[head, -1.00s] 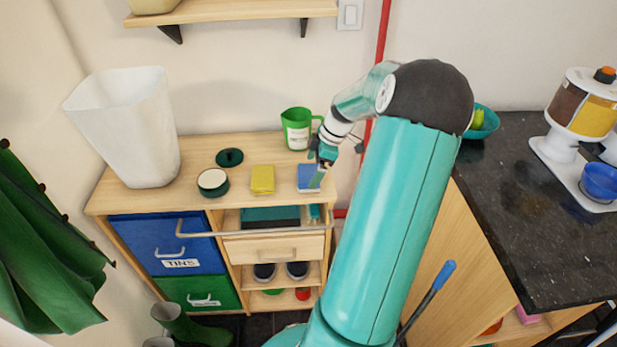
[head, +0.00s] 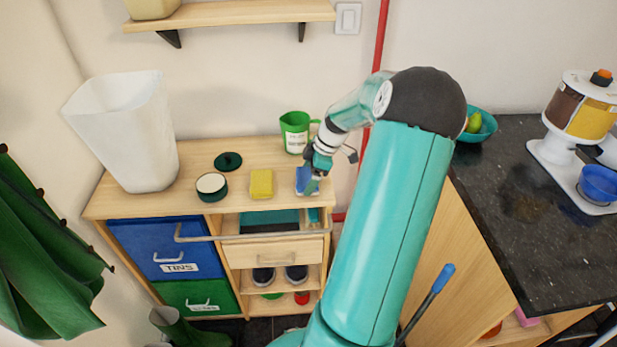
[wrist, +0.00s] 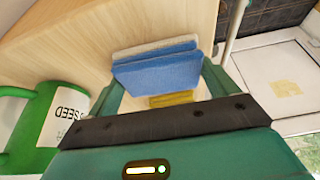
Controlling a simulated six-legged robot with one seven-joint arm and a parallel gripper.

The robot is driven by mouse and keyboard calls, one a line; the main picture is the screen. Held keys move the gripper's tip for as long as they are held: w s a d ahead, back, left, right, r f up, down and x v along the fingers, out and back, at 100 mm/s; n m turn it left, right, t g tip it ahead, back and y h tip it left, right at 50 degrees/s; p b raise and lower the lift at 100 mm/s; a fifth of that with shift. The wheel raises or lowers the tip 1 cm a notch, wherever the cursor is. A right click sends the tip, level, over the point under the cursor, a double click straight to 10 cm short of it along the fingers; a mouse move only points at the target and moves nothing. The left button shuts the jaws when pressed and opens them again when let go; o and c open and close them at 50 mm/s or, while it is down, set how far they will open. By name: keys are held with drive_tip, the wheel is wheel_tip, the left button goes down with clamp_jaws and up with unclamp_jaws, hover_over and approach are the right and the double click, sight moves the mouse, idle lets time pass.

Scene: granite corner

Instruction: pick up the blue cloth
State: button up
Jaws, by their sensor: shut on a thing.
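The blue cloth (head: 302,180) is a small folded pad at the right end of the wooden cabinet top. In the wrist view the blue cloth (wrist: 158,74) has a pale layer along its far side and lies between my two fingers. My gripper (head: 314,173) points down and is shut on it; it also shows in the wrist view (wrist: 163,80). The fingers partly hide the cloth in the head view. I cannot tell whether the cloth is clear of the top.
A yellow cloth (head: 261,184) lies just left of the blue one. A green mug (head: 294,131) stands behind. A round tin (head: 212,186), a dark green lid (head: 228,161) and a white bin (head: 125,135) are further left. A metal rail (head: 255,237) runs along the cabinet front.

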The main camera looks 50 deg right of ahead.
sight(304, 177)
drive_tip(key=shift+r, duration=0.35)
wheel_tip(304, 177, up, 2)
drive_tip(key=shift+r, duration=0.2)
drive_tip(key=s+a+r, duration=0.9)
drive_tip(key=a, duration=0.1)
drive_tip(key=shift+a+r, duration=0.3)
drive_tip(key=shift+s, duration=0.1)
drive_tip(key=shift+o, duration=1.1)
drive_tip(key=shift+c, duration=0.2)
